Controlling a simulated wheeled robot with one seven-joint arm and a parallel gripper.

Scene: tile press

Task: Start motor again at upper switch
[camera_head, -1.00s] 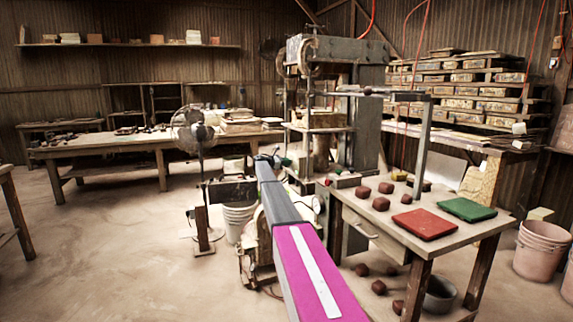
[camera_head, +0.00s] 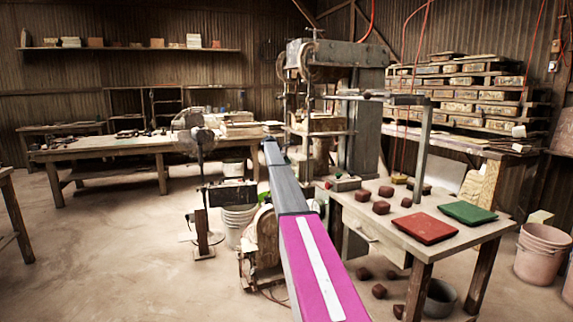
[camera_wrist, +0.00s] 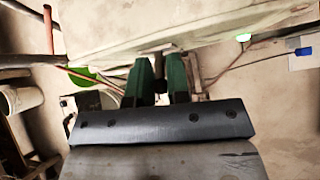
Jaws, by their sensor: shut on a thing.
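My gripper (camera_wrist: 160,62) shows in the wrist view with two dark green fingers, close together on a small dark part. That part is mostly hidden between the fingertips, so I cannot tell what it is. A pale, broad surface lies just beyond the fingertips. In the head view my arm hides the gripper. The press (camera_head: 345,100) stands beyond and to the right of my arm. A rounded, worn machine (camera_head: 262,240), possibly the motor, stands low beside my arm. I cannot pick out the upper switch for certain.
A table (camera_head: 385,238) at right holds a red tile (camera_head: 425,228), a green tile (camera_head: 467,212) and several dark lumps. A fan (camera_head: 196,140) and a white bucket (camera_head: 238,217) stand left of my arm. The floor at left is clear.

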